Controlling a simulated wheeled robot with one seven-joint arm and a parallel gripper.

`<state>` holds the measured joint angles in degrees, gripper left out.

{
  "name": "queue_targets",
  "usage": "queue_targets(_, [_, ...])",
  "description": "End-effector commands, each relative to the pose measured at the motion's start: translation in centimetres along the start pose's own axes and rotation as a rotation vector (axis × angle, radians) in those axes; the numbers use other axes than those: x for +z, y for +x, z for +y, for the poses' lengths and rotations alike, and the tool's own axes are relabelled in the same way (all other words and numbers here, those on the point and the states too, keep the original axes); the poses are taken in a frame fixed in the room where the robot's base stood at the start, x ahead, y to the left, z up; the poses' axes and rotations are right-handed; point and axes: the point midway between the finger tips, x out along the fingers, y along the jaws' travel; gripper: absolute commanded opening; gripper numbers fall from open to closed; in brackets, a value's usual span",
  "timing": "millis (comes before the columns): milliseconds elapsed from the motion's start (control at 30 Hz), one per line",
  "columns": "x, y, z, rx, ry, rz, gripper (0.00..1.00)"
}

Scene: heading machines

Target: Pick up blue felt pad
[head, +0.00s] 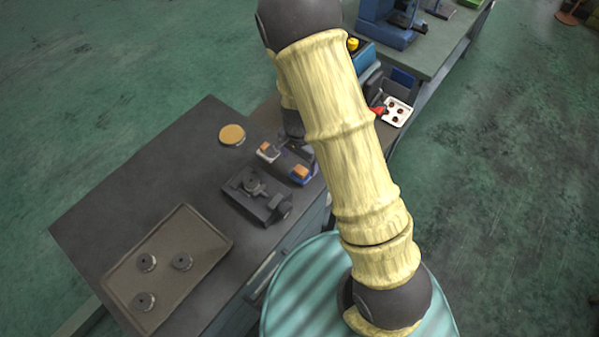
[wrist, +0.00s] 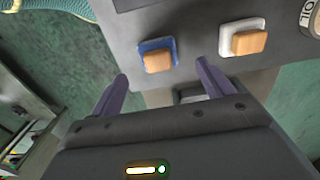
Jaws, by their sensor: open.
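The blue felt pad (wrist: 144,46) lies near the edge of the dark bench, with an orange block (wrist: 158,62) on top that covers much of it. In the head view the blue pad (head: 304,183) is at the bench's right edge, partly under its orange block (head: 300,172). A white pad (wrist: 230,32) with a similar orange block (wrist: 249,42) lies to its right in the wrist view. My gripper (wrist: 161,70) is open and empty, its two purple fingers apart, with the blue pad and block just beyond them. My arm hides most of the gripper in the head view.
A dark vise-like fixture (head: 250,197) stands close to the pads. A brown tray (head: 205,235) holds three round metal parts. A yellow round lid (head: 232,134) lies farther back. A teal drum (head: 290,300) stands beside the bench. Bare bench lies left of the fixture.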

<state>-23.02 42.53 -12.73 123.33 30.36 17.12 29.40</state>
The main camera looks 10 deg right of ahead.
Motion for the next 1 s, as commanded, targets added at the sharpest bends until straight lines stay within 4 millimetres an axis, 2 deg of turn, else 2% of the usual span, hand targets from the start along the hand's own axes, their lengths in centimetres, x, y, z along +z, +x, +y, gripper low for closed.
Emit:
queue_targets(100, [0.0,0.6,0.0,0.0,0.001,0.0,0.8])
queue_targets(467, [0.2,0.9,-0.1,0.0,-0.005,0.0,0.8])
queue_targets(800, [0.1,4.6,0.2,0.003,-0.003,-0.002,0.8])
queue_targets(1000, [0.0,5.8,0.1,-0.001,-0.004,0.001,0.8])
